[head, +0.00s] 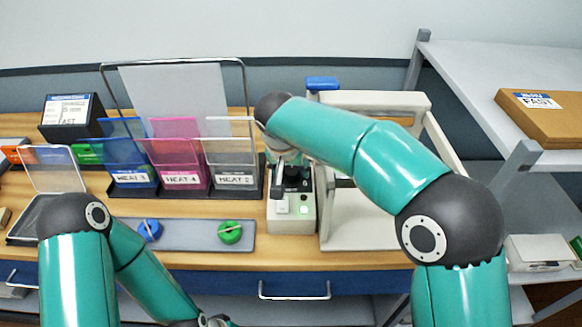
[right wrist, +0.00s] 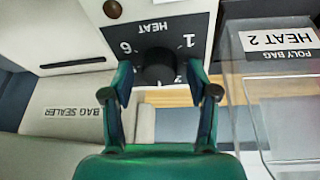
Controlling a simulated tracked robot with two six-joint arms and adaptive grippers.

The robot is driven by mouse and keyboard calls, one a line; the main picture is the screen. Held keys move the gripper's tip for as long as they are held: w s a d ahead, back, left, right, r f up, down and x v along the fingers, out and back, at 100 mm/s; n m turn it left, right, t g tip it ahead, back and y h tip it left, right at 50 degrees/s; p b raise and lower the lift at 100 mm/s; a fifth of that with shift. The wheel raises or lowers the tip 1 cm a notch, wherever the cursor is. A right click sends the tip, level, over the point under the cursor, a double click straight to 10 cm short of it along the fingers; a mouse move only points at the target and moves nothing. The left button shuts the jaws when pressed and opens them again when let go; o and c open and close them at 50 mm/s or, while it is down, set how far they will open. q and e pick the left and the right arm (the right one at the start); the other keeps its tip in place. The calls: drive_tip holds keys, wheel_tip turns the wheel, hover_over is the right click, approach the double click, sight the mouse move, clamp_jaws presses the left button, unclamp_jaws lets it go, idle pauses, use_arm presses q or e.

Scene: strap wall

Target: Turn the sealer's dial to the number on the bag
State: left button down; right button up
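The bag sealer (head: 292,226) is a pale machine with a lit green button, at the middle of the bench. Its black dial (right wrist: 158,68) sits on a dark plate marked HEAT, upside down in the right wrist view. A 1 and a 6 show beside it; another number is partly hidden, and I cannot tell the setting. My right gripper (right wrist: 158,88) is open, its fingertips on either side of the dial; contact is unclear. Blue (head: 130,155), pink (head: 178,150) and clear (head: 232,152) bags stand in a rack, the last two labelled HEAT 4 and HEAT 2. My left gripper (head: 215,321) is cut off at the bottom edge.
A grey plate (head: 190,234) with blue and green knobs lies left of the sealer. A pale frame (head: 370,220) stands to its right. A black box (head: 72,118) is at the back left. A shelf at right holds a cardboard box (head: 545,115).

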drive_tip(key=c, duration=0.9)
drive_tip(key=shift+n, duration=0.4)
drive_tip(key=n, duration=0.2)
drive_tip(key=shift+d+r+n+y, duration=0.1)
drive_tip(key=shift+n+y, duration=0.2)
drive_tip(key=shift+y, duration=0.1)
drive_tip(key=shift+n+y, duration=0.4)
drive_tip(key=shift+n, duration=1.1)
drive_tip(key=o, duration=1.1)
